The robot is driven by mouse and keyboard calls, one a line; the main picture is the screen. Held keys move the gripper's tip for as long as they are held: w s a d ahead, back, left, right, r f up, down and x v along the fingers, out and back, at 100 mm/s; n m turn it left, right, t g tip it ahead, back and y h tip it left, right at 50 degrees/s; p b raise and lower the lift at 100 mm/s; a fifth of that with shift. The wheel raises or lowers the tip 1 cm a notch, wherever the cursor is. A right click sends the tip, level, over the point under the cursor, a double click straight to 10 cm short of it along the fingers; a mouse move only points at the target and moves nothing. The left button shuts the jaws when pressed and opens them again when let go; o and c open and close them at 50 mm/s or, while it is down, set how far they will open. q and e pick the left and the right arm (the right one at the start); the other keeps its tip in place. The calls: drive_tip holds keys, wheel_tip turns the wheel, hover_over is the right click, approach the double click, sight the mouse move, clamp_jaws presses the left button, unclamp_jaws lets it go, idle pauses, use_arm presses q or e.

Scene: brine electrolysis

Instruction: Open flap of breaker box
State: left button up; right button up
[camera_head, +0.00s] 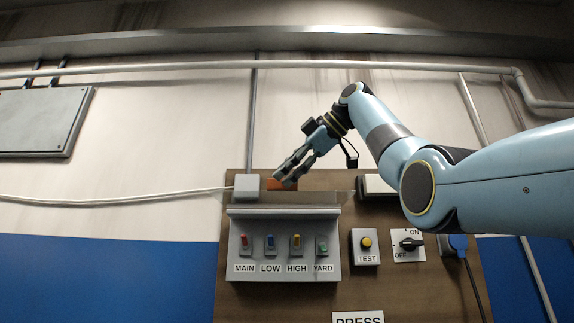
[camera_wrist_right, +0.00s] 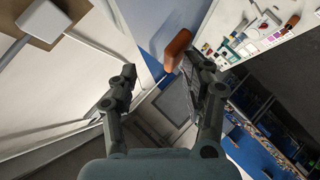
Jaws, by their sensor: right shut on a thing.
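The grey breaker box (camera_head: 284,275) is on the brown board, with its row of coloured switches uncovered. Its clear flap (camera_head: 325,198) shows as a faint see-through band above the box's top edge, so it looks raised. An orange handle (camera_head: 272,184) shows at the flap's edge, partly behind my right gripper (camera_head: 284,180). In the right wrist view the orange handle (camera_wrist_right: 178,48) lies by one fingertip of my right gripper (camera_wrist_right: 162,72). The gripper is shut on the handle, though the fingers look well apart there. My left gripper is not in view.
A grey junction box (camera_head: 246,187) with a white cable is close left of the gripper. A TEST button (camera_head: 366,243) and an ON/OFF knob (camera_head: 408,244) are right of the breaker box. A grey wall panel (camera_head: 42,120) is at far left.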

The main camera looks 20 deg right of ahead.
drive_tip(key=shift+w+d, duration=0.1)
drive_tip(key=shift+d, duration=0.1)
drive_tip(key=v, duration=1.2)
drive_tip(key=shift+a, duration=0.1)
drive_tip(key=shift+f, duration=0.1)
